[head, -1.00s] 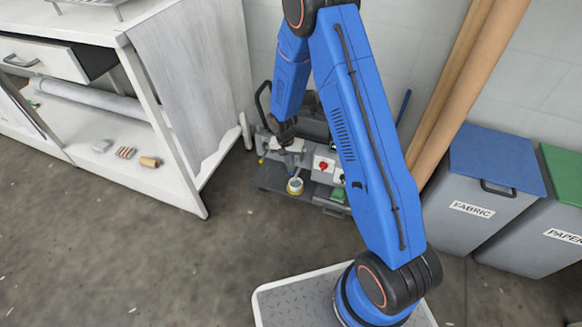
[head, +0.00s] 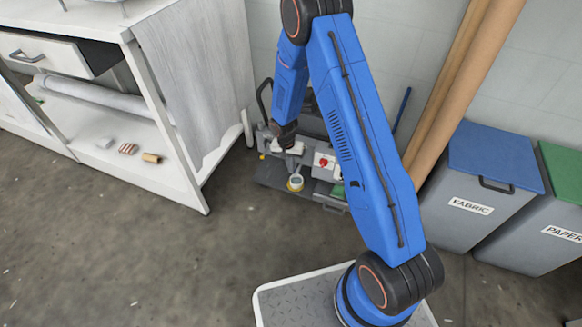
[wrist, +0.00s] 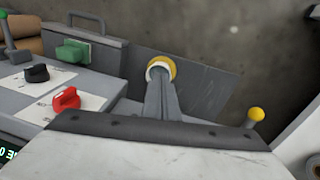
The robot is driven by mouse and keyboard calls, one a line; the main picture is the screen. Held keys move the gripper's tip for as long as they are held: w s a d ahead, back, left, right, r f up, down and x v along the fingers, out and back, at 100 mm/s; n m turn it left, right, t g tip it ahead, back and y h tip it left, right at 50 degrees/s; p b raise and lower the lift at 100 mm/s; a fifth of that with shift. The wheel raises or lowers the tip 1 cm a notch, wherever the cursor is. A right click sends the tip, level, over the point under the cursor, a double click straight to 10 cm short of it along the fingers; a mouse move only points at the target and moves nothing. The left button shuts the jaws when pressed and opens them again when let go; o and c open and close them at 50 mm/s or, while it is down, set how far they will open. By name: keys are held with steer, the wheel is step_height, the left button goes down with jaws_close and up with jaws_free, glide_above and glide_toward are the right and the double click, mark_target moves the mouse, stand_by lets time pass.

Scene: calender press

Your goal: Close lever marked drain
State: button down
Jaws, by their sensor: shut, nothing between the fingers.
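My gripper (wrist: 163,98) is shut and empty; its grey fingers point toward a yellow-ringed white round part (wrist: 160,70) in the wrist view. In the head view my gripper (head: 291,165) is low over the grey machine, just above that yellow and white part (head: 295,184). A short lever with a yellow ball knob (wrist: 256,115) stands apart to the right of my fingers. A dark lever with a green knob (wrist: 12,45) is cut off at the far upper left. I cannot read a drain marking on either lever.
A white workbench (head: 135,165) stands left of the machine. Fabric (head: 478,205) and paper bins stand right.

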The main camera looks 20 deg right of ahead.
steer(key=shift+r, duration=0.8)
steer(key=s+a+r, duration=0.6)
steer(key=r, duration=0.3)
steer(key=shift+a+r, duration=0.25)
steer(key=shift+r, duration=0.05)
stand_by(0.5)
